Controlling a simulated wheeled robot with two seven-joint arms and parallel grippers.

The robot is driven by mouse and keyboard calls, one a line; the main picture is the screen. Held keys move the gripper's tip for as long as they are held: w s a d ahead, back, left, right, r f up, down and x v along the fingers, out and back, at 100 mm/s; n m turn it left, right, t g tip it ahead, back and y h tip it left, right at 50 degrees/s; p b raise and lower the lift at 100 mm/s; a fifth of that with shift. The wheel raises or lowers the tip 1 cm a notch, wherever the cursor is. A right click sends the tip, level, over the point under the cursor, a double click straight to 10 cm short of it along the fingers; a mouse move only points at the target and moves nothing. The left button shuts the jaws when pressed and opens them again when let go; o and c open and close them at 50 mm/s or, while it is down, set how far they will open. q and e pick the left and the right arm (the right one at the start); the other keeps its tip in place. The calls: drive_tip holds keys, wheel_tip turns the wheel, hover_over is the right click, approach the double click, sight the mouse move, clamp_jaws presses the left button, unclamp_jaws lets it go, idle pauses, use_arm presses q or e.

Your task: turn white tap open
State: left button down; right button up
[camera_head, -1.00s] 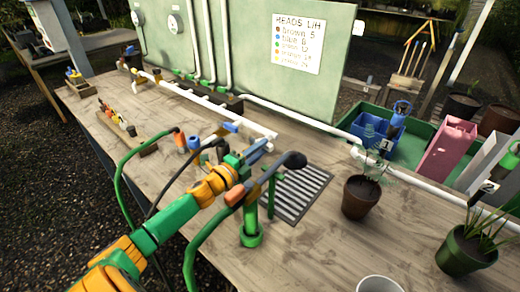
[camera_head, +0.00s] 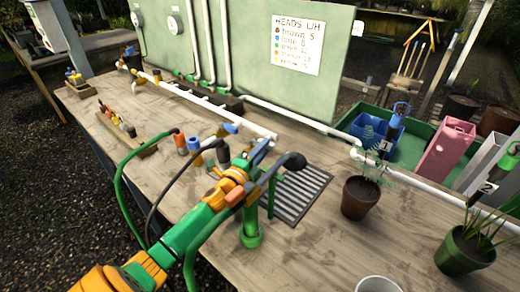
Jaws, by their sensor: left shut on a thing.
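The gripper's blue fingers are shut at this end, on what appears to be the white tap. The fingers hide most of the tap, and its lever angle cannot be made out. A blue-handled fitting (camera_head: 230,128) shows on the pipe left of the gripper. My right gripper is not in view.
Orange (camera_head: 180,144) and blue (camera_head: 194,144) fittings, with green and black hoses, stand left. A brown pot (camera_head: 361,198) stands right.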

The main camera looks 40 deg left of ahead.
use_arm(q)
drive_tip(key=shift+w+n+y, duration=0.25)
drive_tip(key=shift+n+y, duration=0.35)
drive_tip(key=shift+y, duration=0.3)
drive_tip(key=c, duration=0.7)
unclamp_jaws()
drive_tip(key=s, duration=0.2)
drive_tip(key=s+d, duration=0.1)
drive_tip(key=s, duration=0.4)
drive_tip(key=shift+s+d+b, duration=0.1)
drive_tip(key=shift+d+b, duration=0.15)
drive_tip(key=shift+b, duration=0.05)
